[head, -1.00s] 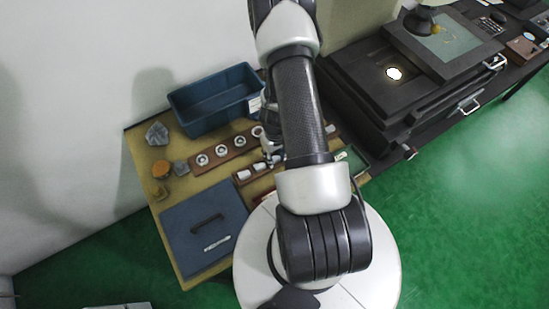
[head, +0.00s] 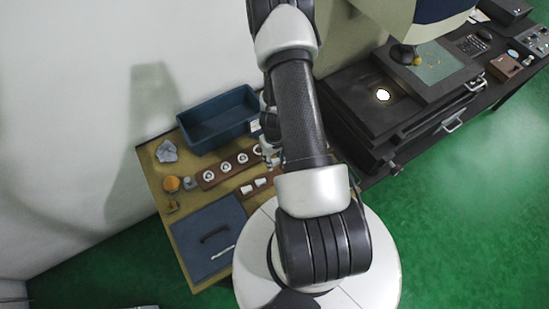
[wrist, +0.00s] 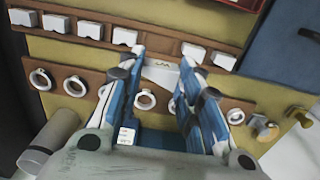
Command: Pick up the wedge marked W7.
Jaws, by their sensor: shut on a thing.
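In the wrist view my gripper (wrist: 160,76) is shut on a pale wedge (wrist: 162,74), which spans the gap between the fingertips. A small dark marking shows on the wedge but is too blurred to read. The wedge appears just over the edge of the brown wedge rack (wrist: 155,43); I cannot tell whether it touches it. Several white wedges stand in that rack, with an empty space near the middle. In the head view my arm hides most of the gripper and the held wedge.
A brown rack of bearing rings (wrist: 88,104) lies below the fingers. In the head view a blue bin (head: 190,128) stands behind the racks, and a blue lidded case (head: 190,232) lies in front. A grey rock (head: 167,151) sits at left. A dark machine (head: 345,98) stands at right.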

